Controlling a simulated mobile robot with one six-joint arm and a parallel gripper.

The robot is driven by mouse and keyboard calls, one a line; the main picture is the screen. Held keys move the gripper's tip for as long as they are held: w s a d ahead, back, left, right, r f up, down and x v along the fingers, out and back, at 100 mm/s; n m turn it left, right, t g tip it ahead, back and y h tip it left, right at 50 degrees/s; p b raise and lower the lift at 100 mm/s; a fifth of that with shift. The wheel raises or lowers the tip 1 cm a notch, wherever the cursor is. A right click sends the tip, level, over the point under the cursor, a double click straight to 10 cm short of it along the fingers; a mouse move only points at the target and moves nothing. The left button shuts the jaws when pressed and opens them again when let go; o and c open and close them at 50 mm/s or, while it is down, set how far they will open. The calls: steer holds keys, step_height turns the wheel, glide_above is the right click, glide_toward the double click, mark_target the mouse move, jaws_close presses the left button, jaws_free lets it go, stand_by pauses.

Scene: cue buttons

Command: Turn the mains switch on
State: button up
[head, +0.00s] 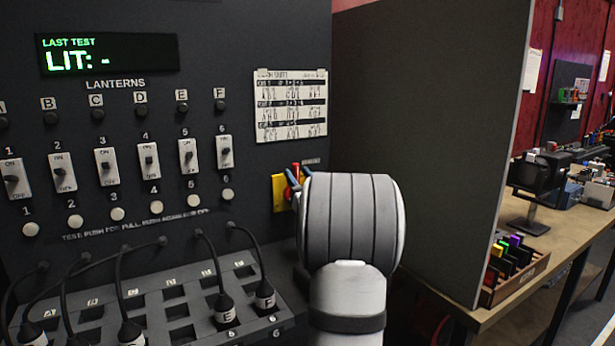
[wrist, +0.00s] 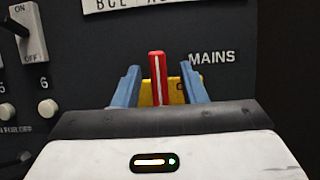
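The mains switch has a red handle (wrist: 157,72) with a white stripe, standing upright in front of a yellow plate (wrist: 172,92). A "MAINS" label (wrist: 212,57) is to its right. My gripper (wrist: 160,84) has two blue fingers, one on each side of the red handle, with a visible gap on both sides. It is open and does not appear to touch the handle. In the head view the yellow plate (head: 279,192) shows at the panel's right, and my arm hides most of the switch.
To the left are numbered lantern switches (head: 112,167), round white buttons (head: 117,214) and lettered plugs on cables (head: 224,308). A display (head: 108,54) reads "LIT: -". A paper chart (head: 291,105) hangs above the mains switch. A dark side wall (head: 425,130) stands close on the right.

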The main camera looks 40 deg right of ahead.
steer(key=b+v, duration=0.1)
steer(key=v, duration=0.6)
steer(key=shift+s+f, duration=0.15)
steer(key=shift+s, duration=0.2)
steer(key=shift+a, duration=0.1)
steer(key=w+a+n+g+y+p, duration=0.2)
steer(key=w+a+n+g+y, duration=0.15)
steer(key=a+n+y, duration=1.15)
steer(key=s+a+f+n+g+p, duration=0.1)
steer(key=s+a+f+n+g, duration=0.15)
steer(key=a, duration=0.35)
steer(key=s+a+f+n+g+p, duration=0.1)
steer(key=a+g, duration=0.2)
steer(key=a, duration=0.4)
steer(key=s+a+f+n+g, duration=0.1)
steer(key=s+a+g, duration=0.15)
steer(key=a, duration=0.35)
steer(key=s+a+f+n+g+h+p, duration=0.2)
steer(key=s+a+f+n+g+h, duration=0.15)
steer(key=s+a+n+g, duration=0.4)
steer(key=s+d+f+n+h+p, duration=0.2)
steer(key=s+d+n+h+p, duration=0.1)
steer(key=s+n+h, duration=0.4)
steer(key=s+d+n, duration=0.1)
steer(key=s+n, duration=0.2)
steer(key=n, duration=0.1)
steer(key=shift+d+f+n+g, duration=0.15)
steer(key=shift+d+n+g, duration=0.15)
steer(key=shift+d, duration=0.1)
